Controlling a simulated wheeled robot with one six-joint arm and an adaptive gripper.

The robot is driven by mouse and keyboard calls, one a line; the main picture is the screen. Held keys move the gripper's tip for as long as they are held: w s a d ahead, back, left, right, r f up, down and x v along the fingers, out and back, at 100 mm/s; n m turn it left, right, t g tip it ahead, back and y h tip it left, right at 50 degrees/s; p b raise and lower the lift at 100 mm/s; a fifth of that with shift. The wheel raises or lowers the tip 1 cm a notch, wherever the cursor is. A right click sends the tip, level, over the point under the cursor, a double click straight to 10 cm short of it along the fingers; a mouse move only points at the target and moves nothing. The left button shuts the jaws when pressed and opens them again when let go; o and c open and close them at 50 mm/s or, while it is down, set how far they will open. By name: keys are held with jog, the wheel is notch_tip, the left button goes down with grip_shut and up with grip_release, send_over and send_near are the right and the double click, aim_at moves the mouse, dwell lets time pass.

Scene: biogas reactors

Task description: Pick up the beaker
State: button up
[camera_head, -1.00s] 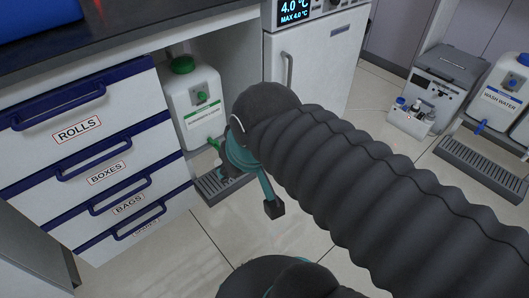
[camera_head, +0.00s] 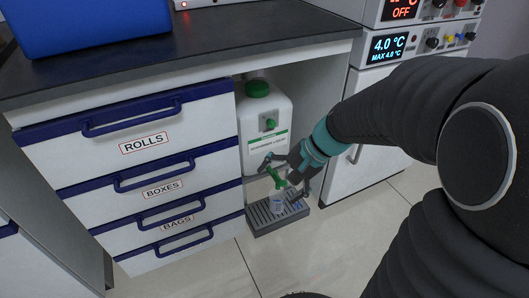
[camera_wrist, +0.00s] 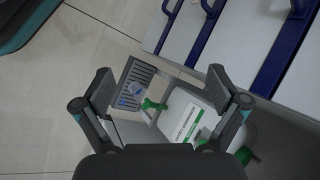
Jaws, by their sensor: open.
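A small clear beaker (camera_head: 277,205) with blue markings stands on the grey slotted drip tray (camera_head: 262,222), below the green tap (camera_head: 276,178) of a white canister (camera_head: 262,130). In the wrist view the beaker (camera_wrist: 136,88) looks small and shows between the spread fingers, beyond them. My gripper (camera_head: 284,180) is open and empty, close to the tap and just above the beaker in the head view. In the wrist view the fingers of my gripper (camera_wrist: 160,78) stand wide apart, with the tap (camera_wrist: 152,105) also between them. The fingers partly cover the tray and canister.
A drawer cabinet (camera_head: 150,170) stands left of the canister, under a dark worktop (camera_head: 200,55) with a blue case (camera_head: 85,25). A white unit with a 4.0 °C display (camera_head: 388,45) stands to the right. The tiled floor in front is clear.

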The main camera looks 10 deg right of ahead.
jog(key=w+d+f+m+t+y+b, duration=0.1)
jog(key=w+d+f+m+t+y, duration=0.1)
jog(key=w+f+m, duration=0.55)
jog(key=w+d+f+m+t+y+b, duration=0.1)
jog(key=w+d+f+m+t+y, duration=0.2)
jog(key=w+f, duration=0.65)
jog(key=m+t+h+b, duration=0.2)
jog(key=m+t+h, duration=0.15)
jog(key=m, duration=0.75)
send_near(283, 202)
jog(key=shift+t, duration=0.35)
jog(key=x, duration=0.8)
jog(key=shift+s+f, duration=0.1)
jog(key=shift+f, duration=0.3)
jog(key=shift+a+b+x, duration=0.2)
jog(key=shift+b+x, duration=0.1)
jog(key=shift+x, duration=2.35)
jog(key=shift+s+r, duration=0.1)
jog(key=shift+r, duration=0.05)
jog(key=shift+c, duration=0.2)
jog(key=c, duration=1.2)
